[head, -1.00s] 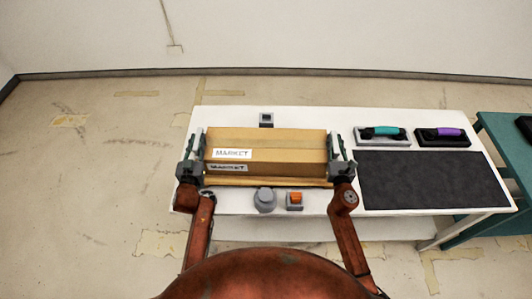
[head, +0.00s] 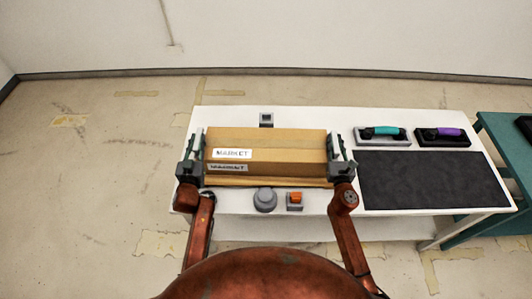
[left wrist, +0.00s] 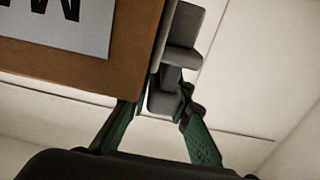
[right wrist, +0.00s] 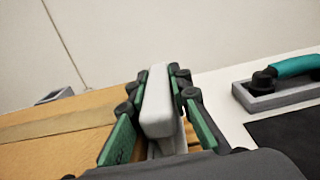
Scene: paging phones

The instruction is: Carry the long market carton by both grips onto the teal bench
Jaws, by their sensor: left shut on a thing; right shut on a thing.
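The long cardboard carton (head: 280,141) with its MARKET labels lies crosswise at the left part of the white table. My left gripper (head: 192,152) is at its left end, shut on the left grip, a grey block that shows in the left wrist view (left wrist: 170,78). My right gripper (head: 340,155) is at its right end, shut on the right grip, a pale block in the right wrist view (right wrist: 157,100). A strip of wood-coloured surface shows under the carton's front edge; I cannot tell whether they touch. The teal bench (head: 493,140) is at the far right, partly cut off.
The white table (head: 300,112) also holds a dark mat (head: 430,180), teal-handled (head: 383,132) and purple-handled (head: 442,136) tools, a small grey block (head: 266,119), a grey round knob (head: 265,199) and an orange-topped block (head: 295,199). A dark item (head: 525,127) lies on the bench.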

